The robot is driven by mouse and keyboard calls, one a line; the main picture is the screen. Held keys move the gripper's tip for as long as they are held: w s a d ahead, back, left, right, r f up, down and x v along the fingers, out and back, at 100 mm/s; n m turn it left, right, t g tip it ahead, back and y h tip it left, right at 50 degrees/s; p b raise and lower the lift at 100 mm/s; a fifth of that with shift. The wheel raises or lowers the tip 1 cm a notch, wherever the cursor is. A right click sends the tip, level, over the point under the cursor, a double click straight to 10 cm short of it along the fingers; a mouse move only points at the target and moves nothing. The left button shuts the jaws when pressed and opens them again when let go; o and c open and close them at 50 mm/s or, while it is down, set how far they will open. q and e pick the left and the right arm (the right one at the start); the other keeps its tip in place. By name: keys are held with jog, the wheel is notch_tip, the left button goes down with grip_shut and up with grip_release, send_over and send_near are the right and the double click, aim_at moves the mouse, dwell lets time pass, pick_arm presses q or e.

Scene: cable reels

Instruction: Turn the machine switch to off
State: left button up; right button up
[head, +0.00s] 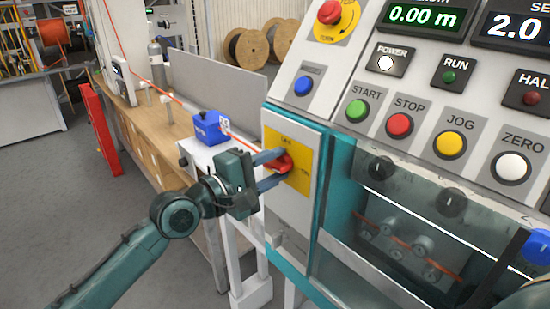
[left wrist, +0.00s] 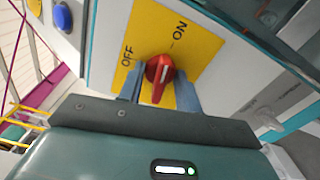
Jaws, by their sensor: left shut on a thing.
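The machine switch is a red rotary knob (head: 282,164) on a yellow plate (head: 294,203) on the front of the machine's side panel. In the left wrist view the red knob (left wrist: 158,72) sits in the middle of the yellow plate (left wrist: 158,27), with OFF lettered to its left and ON at its upper right. A pale mark shows on the knob, but I cannot tell for certain which word it points at. My left gripper (head: 269,170) reaches the knob from the left and is shut on it, one finger on each side. My right gripper is not in view.
The control panel above holds a red emergency stop (head: 329,12), a blue button (head: 303,85), and START (head: 357,110) and STOP (head: 399,125) buttons. A blue box (head: 209,128) stands left of the switch, with an orange cable running past it. Wooden reels (head: 247,47) stand behind.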

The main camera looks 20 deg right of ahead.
pick_arm(q)
jog(key=shift+r+n+p, duration=0.1)
jog(key=shift+n+p, duration=0.7)
jog(key=shift+n, duration=1.3)
jog(key=n, duration=1)
jog(key=shift+n, duration=0.4)
jog(key=o, duration=0.7)
jog(key=shift+o, duration=0.2)
jog(key=shift+a, duration=0.15)
jog(key=v, duration=0.7)
jog(key=shift+s+a, duration=0.2)
jog(key=shift+a, duration=0.15)
